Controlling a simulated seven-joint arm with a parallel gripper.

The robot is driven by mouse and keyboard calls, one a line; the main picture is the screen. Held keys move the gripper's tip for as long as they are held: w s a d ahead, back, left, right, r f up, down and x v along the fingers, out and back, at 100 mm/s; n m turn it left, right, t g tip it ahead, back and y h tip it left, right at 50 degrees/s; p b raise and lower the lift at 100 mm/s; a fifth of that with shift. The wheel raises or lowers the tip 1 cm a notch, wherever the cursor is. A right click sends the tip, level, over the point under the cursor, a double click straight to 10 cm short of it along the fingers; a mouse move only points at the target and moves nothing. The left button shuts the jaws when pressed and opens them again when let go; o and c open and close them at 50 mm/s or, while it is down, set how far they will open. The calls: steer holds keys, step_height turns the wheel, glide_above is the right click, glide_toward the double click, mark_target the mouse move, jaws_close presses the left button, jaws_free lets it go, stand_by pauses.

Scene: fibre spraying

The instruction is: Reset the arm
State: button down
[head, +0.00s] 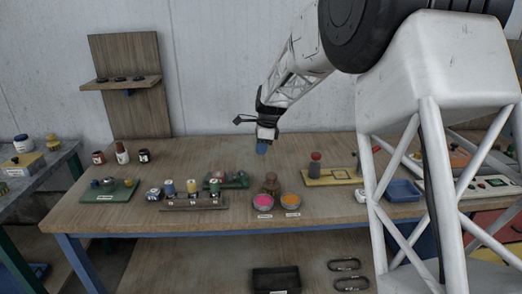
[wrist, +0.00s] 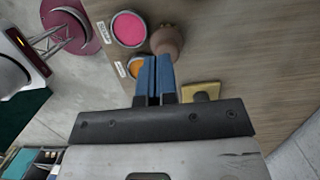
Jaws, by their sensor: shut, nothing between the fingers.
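My gripper (head: 261,148) is raised above the wooden workbench (head: 110,212), pointing down, with its blue fingers together and nothing between them. In the wrist view its blue fingers (wrist: 155,72) lie side by side. Beneath and in front of it on the bench stand a bowl of pink material (head: 263,201) and a bowl of orange material (head: 290,201). A brown rounded pot (head: 271,183) stands just behind them. The wrist view also shows the pink bowl (wrist: 128,28), the brown pot (wrist: 167,42), and the orange bowl (wrist: 135,67), partly hidden by the fingers.
A rack of small bottles (head: 194,203) and a green tray (head: 109,191) stand to the left. A yellow board (head: 330,177) with a red-topped piece and a blue tray (head: 402,190) lie to the right. A wooden shelf (head: 121,83) rises at the back left.

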steer(key=s+d+r+n, duration=0.3)
steer(key=s, duration=0.6)
steer(key=s+d+r+n+t+h, duration=0.1)
steer(key=s+d+r+n, duration=0.2)
steer(key=s, duration=0.5)
steer(key=s+d+r+n, duration=0.2)
steer(key=s+r+n, duration=0.15)
steer(key=s, duration=0.55)
steer(key=s+d+f+n, duration=0.1)
steer(key=s+n, duration=0.1)
steer(key=s, duration=0.6)
steer(key=s+d+f+n+t+h, duration=0.1)
steer(key=s+d+n, duration=0.1)
steer(key=s, duration=0.7)
steer(key=s+d+f+n, duration=0.1)
steer(key=s+n, duration=0.3)
steer(key=s, duration=0.5)
steer(key=shift+d+f+t, duration=0.15)
steer(key=shift+f+t, duration=0.15)
